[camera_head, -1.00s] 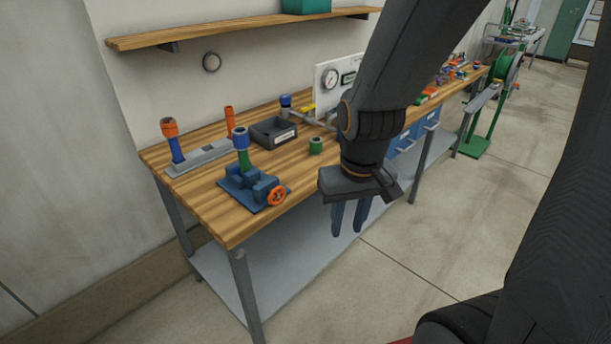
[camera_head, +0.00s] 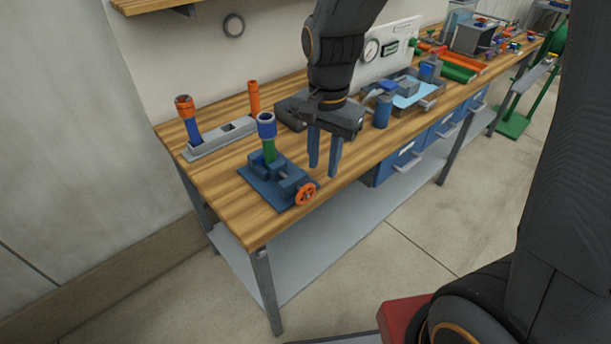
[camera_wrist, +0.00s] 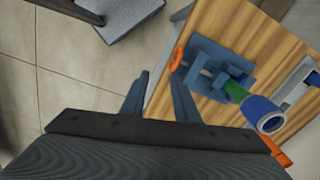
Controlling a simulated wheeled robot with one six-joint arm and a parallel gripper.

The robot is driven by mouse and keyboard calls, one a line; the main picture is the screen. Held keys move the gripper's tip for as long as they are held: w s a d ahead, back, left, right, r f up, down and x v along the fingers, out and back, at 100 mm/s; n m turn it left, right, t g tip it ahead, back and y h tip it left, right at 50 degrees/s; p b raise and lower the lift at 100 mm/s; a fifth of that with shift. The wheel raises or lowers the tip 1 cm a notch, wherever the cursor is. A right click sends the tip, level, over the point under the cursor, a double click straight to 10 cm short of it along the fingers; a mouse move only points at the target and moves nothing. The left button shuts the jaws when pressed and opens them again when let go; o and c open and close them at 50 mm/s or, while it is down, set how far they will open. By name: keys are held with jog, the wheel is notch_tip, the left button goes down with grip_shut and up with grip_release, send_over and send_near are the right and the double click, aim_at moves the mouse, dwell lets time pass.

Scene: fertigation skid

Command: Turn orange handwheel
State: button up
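The orange handwheel (camera_head: 306,194) is on the front end of a blue vise (camera_head: 277,183) at the near edge of the wooden bench. In the wrist view the handwheel (camera_wrist: 176,59) shows beside the blue vise (camera_wrist: 217,70), up and right of the fingers. A green and blue upright piece (camera_head: 267,138) stands in the vise. My gripper (camera_head: 324,172) points down, its two blue fingers apart with nothing between them. It is to the right of and behind the handwheel, not touching it. In the wrist view my gripper (camera_wrist: 158,88) is also empty.
A grey block (camera_head: 222,138) with orange-topped pieces stands behind the vise. A dark bin (camera_head: 288,112) is partly hidden behind my gripper. A blue cylinder (camera_head: 382,111) and tray stand to the right. The bench's front left is clear.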

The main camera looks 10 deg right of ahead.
aim_at(305, 186)
jog(key=a+m, duration=0.1)
jog(key=a, duration=0.1)
jog(key=w+a+m, duration=0.1)
jog(key=m, duration=0.1)
jog(key=shift+w+a+r, duration=0.1)
jog(key=shift+a+r, duration=0.05)
jog(key=shift+a, duration=0.25)
jog(key=shift+f+p, duration=1.05)
jog(key=shift+f, duration=2.7)
grip_shut()
